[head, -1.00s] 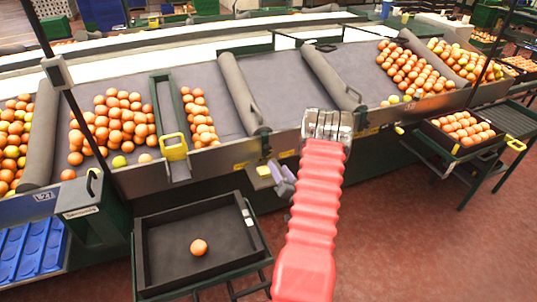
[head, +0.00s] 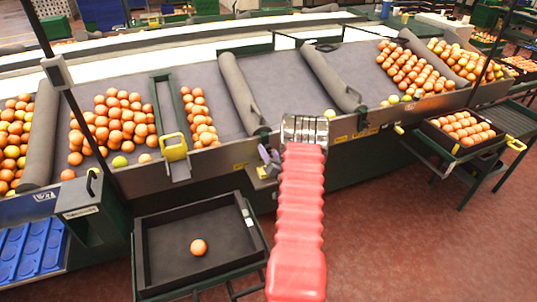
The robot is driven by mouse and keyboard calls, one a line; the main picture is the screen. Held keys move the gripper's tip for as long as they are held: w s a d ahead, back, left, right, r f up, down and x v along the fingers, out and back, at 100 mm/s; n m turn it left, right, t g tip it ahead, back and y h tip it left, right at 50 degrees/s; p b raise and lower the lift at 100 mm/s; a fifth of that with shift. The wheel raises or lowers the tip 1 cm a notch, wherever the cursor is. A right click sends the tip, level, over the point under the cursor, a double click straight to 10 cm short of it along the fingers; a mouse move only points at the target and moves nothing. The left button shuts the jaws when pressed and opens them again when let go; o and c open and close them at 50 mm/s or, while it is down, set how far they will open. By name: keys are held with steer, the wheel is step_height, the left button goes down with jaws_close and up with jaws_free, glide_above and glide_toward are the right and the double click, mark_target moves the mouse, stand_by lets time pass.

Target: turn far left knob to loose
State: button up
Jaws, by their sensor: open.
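A small box with a yellow part (head: 264,171) sits on the table front, just below the fingers. I cannot make out a far left knob or its setting; it may be too small or hidden. I cannot tell whether the fingers touch anything.
Oranges lie in sloping lanes (head: 285,85) split by grey padded dividers (head: 237,88). A yellow-handled gate (head: 175,148) stands left of my gripper. A black tray (head: 165,240) with one orange (head: 198,247) is below. Red floor (head: 420,240) is open at right.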

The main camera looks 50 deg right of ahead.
steer(key=shift+c, duration=0.4)
steer(key=c, duration=0.9)
steer(key=shift+a, duration=0.2)
steer(key=shift+c, duration=0.3)
steer(key=shift+d, duration=0.1)
